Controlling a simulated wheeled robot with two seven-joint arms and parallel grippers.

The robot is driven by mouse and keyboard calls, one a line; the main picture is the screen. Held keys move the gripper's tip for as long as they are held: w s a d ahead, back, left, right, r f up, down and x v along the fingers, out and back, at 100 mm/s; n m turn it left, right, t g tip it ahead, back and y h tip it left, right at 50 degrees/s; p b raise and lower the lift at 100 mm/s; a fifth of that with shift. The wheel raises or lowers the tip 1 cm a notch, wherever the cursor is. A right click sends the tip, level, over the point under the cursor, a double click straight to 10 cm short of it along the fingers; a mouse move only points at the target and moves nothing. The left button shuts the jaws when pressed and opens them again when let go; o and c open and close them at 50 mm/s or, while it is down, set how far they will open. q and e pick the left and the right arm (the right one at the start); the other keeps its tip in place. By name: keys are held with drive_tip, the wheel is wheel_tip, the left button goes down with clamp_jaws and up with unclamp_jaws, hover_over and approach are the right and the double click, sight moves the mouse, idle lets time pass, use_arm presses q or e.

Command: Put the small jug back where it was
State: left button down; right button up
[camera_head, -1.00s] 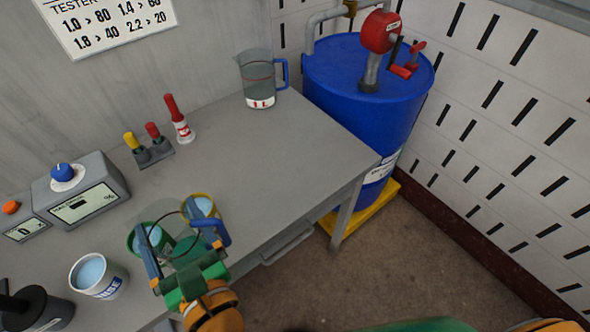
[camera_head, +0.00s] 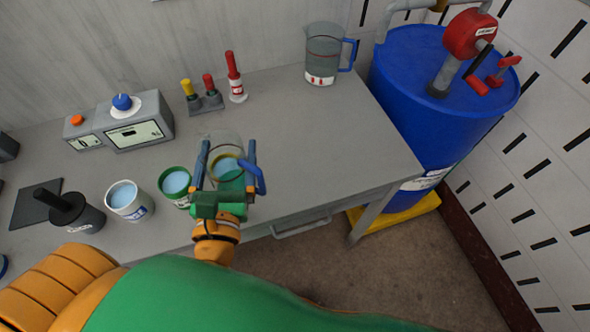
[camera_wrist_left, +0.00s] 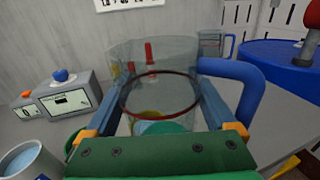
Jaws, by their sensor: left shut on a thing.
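My left gripper (camera_head: 228,165) is shut on the small jug (camera_head: 226,143), a clear jug with a dark red ring and a blue handle. The jug also shows in the left wrist view (camera_wrist_left: 150,82), upright between the two fingers, its handle to the right. It is over the front part of the grey table, in front of the yellow-rimmed cup, which shows through its clear wall. I cannot tell the gap between the jug's base and the table. My right gripper is not in view.
A larger jug (camera_head: 324,58) stands at the table's back right, near a blue drum (camera_head: 425,95). A green-rimmed cup (camera_head: 175,184) and a white cup (camera_head: 130,203) stand left of my gripper. Bottles and a tester (camera_head: 138,122) are behind. The table's right part (camera_head: 350,140) is clear.

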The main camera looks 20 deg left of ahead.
use_arm(q)
drive_tip(key=m+h, duration=0.1)
drive_tip(key=w+r+m+h, duration=0.1)
drive_tip(key=shift+a+t+h+p, duration=0.25)
drive_tip(key=shift+t+h+p, duration=0.05)
drive_tip(key=shift+t+p, duration=0.1)
drive_tip(key=h, duration=0.1)
drive_tip(key=m+h, duration=0.1)
drive_tip(key=r+h, duration=0.1)
drive_tip(key=shift+w+d+m+p, duration=0.25)
drive_tip(key=shift+w+m+p, duration=0.05)
drive_tip(key=shift+w, duration=0.1)
drive_tip(key=shift+w+d+h, duration=0.1)
drive_tip(key=shift+w+h, duration=0.05)
drive_tip(key=shift+h, duration=0.15)
drive_tip(key=shift+m, duration=0.3)
drive_tip(key=shift+w+d+f+b, duration=0.9)
drive_tip(key=shift+w+d+f, duration=0.75)
drive_tip(key=shift+f, duration=0.5)
drive_tip(key=shift+w+d+f+b, duration=0.95)
drive_tip(key=shift+w+d+f, duration=0.55)
drive_tip(key=shift+w+f, duration=0.5)
drive_tip(key=shift+w+d+f+b, duration=0.9)
drive_tip(key=shift+w+d+f, duration=0.65)
drive_tip(key=shift+f, duration=0.75)
